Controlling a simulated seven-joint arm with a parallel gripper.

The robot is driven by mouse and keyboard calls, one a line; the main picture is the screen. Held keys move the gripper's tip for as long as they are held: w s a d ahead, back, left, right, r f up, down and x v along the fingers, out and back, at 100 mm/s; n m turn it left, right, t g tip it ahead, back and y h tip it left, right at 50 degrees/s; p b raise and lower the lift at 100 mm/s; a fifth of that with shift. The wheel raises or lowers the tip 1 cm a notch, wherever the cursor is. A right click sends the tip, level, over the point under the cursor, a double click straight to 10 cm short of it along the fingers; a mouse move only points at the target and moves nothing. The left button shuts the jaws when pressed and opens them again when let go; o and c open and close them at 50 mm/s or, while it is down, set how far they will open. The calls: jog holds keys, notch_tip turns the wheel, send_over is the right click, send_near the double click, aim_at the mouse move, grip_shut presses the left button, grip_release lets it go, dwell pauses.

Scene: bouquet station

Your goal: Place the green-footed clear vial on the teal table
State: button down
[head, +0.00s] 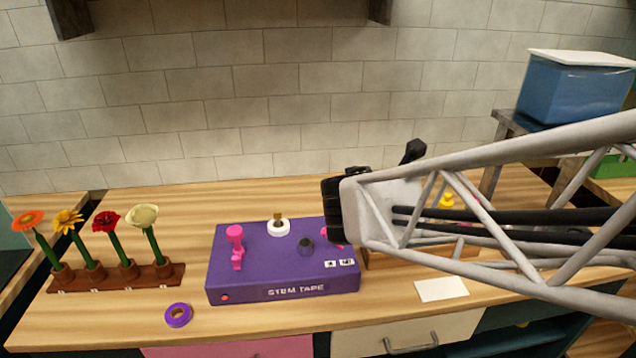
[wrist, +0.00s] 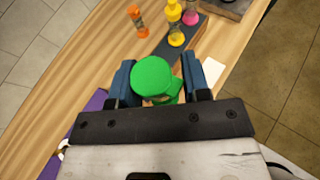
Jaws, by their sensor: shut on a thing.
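In the wrist view my gripper (wrist: 162,82) has its two blue fingers on either side of a green round piece (wrist: 153,76) and is shut on it. This looks like the green part of the vial; I cannot make out its clear body. In the head view my gripper (head: 335,208) is above the right end of the purple box, and the held vial is hidden. The teal table is not clearly identifiable; a teal patch (head: 12,240) shows at the far left edge of the head view.
A purple stem tape box (head: 285,268) lies below my gripper on the wooden counter (head: 110,312). Flowers stand in a brown rack (head: 118,279) at left, near a purple tape roll (head: 178,315). Orange (wrist: 137,20), yellow (wrist: 175,30) and pink (wrist: 191,17) pieces show in the wrist view.

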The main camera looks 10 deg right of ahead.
jog(key=w+a+r+n+t+y, duration=0.15)
jog(key=w+a+n+y, duration=0.25)
jog(key=w+a, duration=0.7)
jog(key=w+a+n+t+y, duration=0.3)
jog(key=w+a, duration=0.5)
jog(key=a, duration=0.7)
jog(key=w+a+f+n+y, duration=0.1)
jog(key=w+a+n+y, duration=0.15)
jog(key=a, duration=0.85)
jog(key=w+a+f+n+y, duration=0.2)
jog(key=a+n+y, duration=0.1)
jog(key=a, duration=0.7)
jog(key=shift+m, duration=0.25)
jog(key=shift+w+a+f, duration=0.1)
jog(key=shift+f, duration=2.7)
notch_tip(320, 180, down, 6)
jog(key=shift+f, duration=0.15)
jog(key=shift+f, duration=1.85)
